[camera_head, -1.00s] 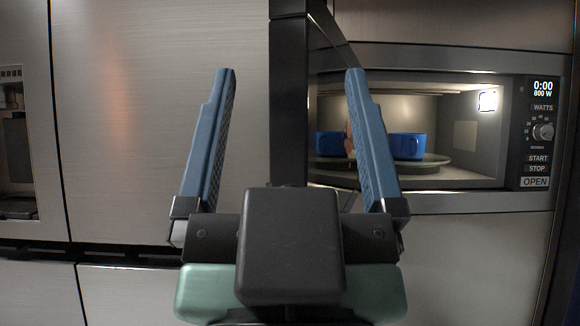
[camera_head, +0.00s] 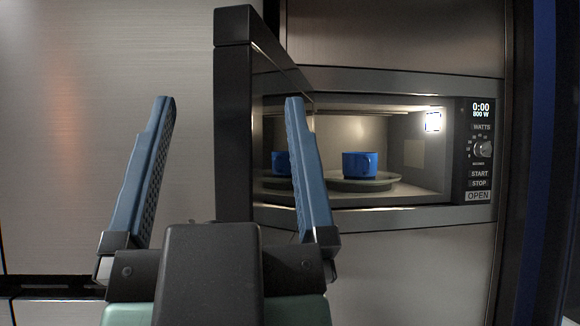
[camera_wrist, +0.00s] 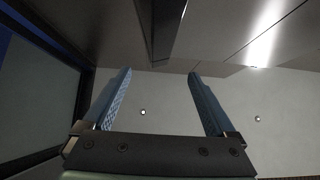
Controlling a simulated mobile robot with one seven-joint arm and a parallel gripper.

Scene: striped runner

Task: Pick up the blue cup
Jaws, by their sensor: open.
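The blue cup (camera_head: 360,165) stands upright on the round plate (camera_head: 352,186) inside the open, lit microwave (camera_head: 395,215) in the head view. Its handle is toward the right. My gripper (camera_head: 230,98) is open and empty, with its blue fingers wide apart. It is in front of the microwave and left of the cup in the picture, apart from it. The right finger overlaps the open door and left part of the oven opening. The wrist view also shows my gripper (camera_wrist: 159,72) open; the cup is not in that view.
The open dark microwave door (camera_head: 234,130) juts outward left of the opening, appearing behind and between my fingers. A blue reflection of the cup shows on its inner face. The control panel (camera_head: 480,150) is right of the opening. Flat metal cabinet fronts (camera_head: 75,120) surround it.

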